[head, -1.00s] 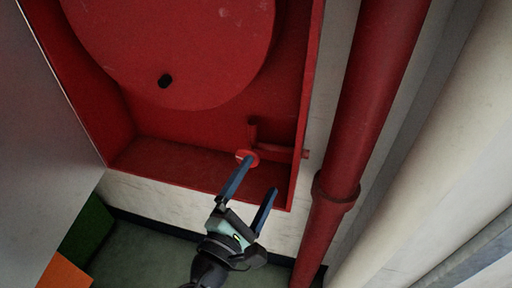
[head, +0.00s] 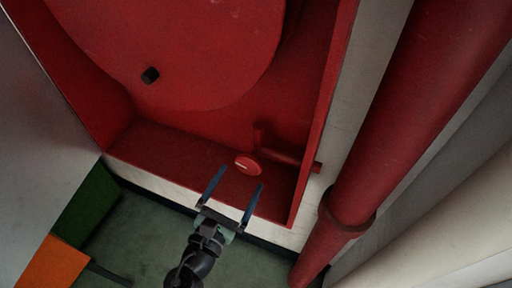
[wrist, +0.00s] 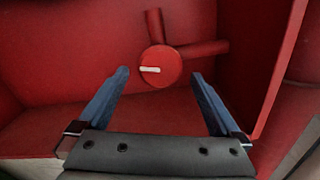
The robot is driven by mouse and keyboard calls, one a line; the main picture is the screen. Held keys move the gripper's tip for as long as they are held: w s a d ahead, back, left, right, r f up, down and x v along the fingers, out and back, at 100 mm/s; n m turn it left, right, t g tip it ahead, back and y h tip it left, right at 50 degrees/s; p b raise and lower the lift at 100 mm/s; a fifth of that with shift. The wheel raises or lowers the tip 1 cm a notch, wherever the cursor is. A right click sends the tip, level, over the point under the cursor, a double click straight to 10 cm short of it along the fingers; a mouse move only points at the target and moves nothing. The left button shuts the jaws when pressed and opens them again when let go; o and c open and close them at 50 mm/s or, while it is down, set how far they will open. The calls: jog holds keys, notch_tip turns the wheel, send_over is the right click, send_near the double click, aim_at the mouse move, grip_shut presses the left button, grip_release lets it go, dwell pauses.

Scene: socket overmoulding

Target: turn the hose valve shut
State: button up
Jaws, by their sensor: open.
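The hose valve has a round red handwheel (head: 247,164) with a pale stripe, low in the right part of the red cabinet (head: 170,147). In the wrist view the handwheel (wrist: 159,67) faces me, its stripe lying about level. Red pipe stubs (wrist: 202,48) run up and right behind it. My gripper (head: 238,181) is open and empty, its two blue fingers pointing at the valve. In the wrist view the handwheel appears between and beyond the fingertips (wrist: 159,72), with no visible contact.
A large red hose reel disc (head: 180,50) fills the cabinet above. The cabinet's right wall (head: 325,110) stands close beside the valve. A thick red pipe (head: 400,120) runs outside to the right. A grey door panel (head: 45,130) and green and orange boxes (head: 85,205) are at left.

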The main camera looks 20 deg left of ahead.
jog(key=w, duration=0.9)
jog(key=shift+w+d+p, duration=0.2)
jog(key=shift+w+p, duration=0.15)
jog(key=shift+p, duration=0.05)
jog(key=c, duration=1.2)
jog(key=shift+o, duration=0.2)
jog(key=shift+f, duration=0.1)
jog(key=shift+d+f+m+b, duration=0.1)
jog(key=shift+m+b, duration=3.05)
jog(key=shift+m, duration=0.6)
jog(key=shift+d+f+m+b, duration=0.1)
jog(key=shift+m+b, duration=3.05)
jog(key=shift+m, duration=0.6)
